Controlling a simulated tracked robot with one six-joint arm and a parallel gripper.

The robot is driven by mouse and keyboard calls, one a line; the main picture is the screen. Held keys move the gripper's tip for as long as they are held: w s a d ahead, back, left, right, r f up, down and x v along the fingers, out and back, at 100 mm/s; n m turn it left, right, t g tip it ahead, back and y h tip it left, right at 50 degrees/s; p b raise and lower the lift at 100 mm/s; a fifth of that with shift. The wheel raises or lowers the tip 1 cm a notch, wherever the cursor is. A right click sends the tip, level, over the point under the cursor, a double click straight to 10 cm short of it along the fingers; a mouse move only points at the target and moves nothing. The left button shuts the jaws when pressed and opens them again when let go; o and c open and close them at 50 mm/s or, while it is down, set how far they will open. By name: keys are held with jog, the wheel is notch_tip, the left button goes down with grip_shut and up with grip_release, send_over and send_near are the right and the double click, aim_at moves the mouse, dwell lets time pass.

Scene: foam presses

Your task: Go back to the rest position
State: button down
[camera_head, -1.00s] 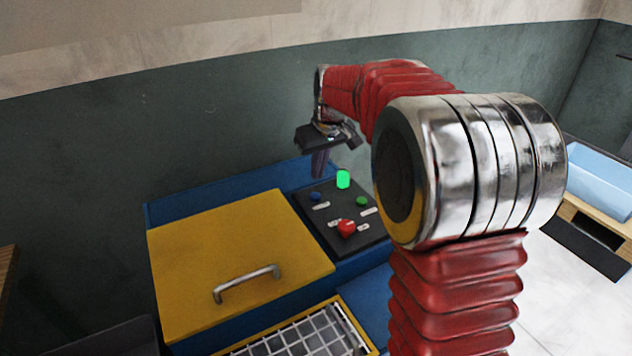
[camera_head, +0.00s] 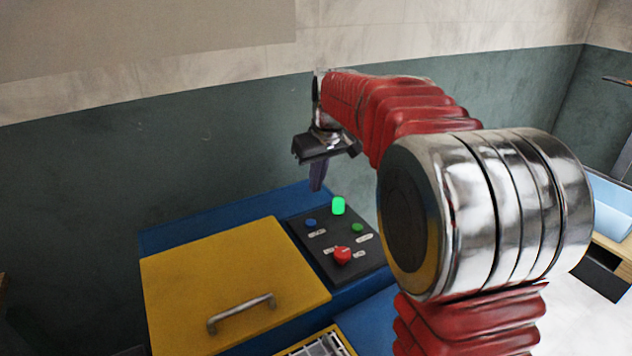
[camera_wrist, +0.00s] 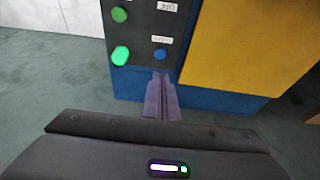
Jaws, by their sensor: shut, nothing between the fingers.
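My gripper (camera_head: 317,176) is shut and empty. It hangs fingers down above the back of the press, over the control panel's far edge. In the wrist view its closed purple-grey fingers (camera_wrist: 162,97) show in front of the blue press body. The black control panel (camera_head: 315,262) carries a lit green lamp (camera_head: 338,206), a blue button (camera_head: 310,223), a green button (camera_head: 358,227) and a red knob (camera_head: 342,256). The fingers stand apart from all of these in the head view. My arm hides the panel's right side.
The yellow lid (camera_head: 215,290) with a metal handle (camera_head: 241,313) lies closed left of the panel. A grid (camera_head: 325,346) shows at the bottom edge. The green-grey wall (camera_head: 130,190) is behind the press.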

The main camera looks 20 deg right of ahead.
dwell(0.3)
jog(key=s+a+f, duration=0.1)
jog(key=s+a, duration=0.1)
jog(key=s, duration=0.8)
jog(key=s+a+f+m+t, duration=0.1)
jog(key=s+a, duration=0.1)
jog(key=s, duration=0.9)
jog(key=s+a+f+m+t, duration=0.1)
jog(key=s+a, duration=0.2)
jog(key=s, duration=0.7)
jog(key=shift+s+f+h, duration=0.3)
jog(key=shift+s+f, duration=0.05)
jog(key=shift+f, duration=0.05)
